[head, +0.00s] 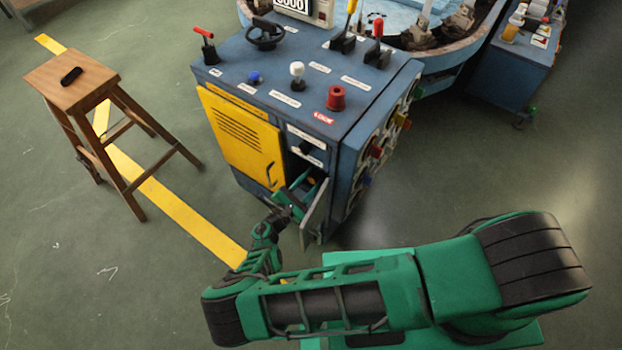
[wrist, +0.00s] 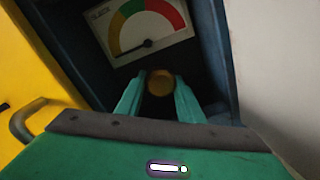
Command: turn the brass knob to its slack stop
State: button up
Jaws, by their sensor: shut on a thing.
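The brass knob (wrist: 160,83) sits inside an open compartment of the blue cabinet, below a dial gauge (wrist: 140,28) with green, yellow and red bands. In the head view my gripper (head: 298,190) is at the compartment's opening, and my arm partly hides the opening.
The compartment's grey door (head: 315,215) stands open to the right of my gripper. A yellow door (head: 240,135) with a handle is close on the left. A wooden stool (head: 72,75) with a black object stands farther left.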

dwell(0.4)
jog(key=o, duration=1.1)
jog(key=v, duration=1)
jog(key=shift+s+a, duration=0.25)
jog(key=shift+a, duration=0.05)
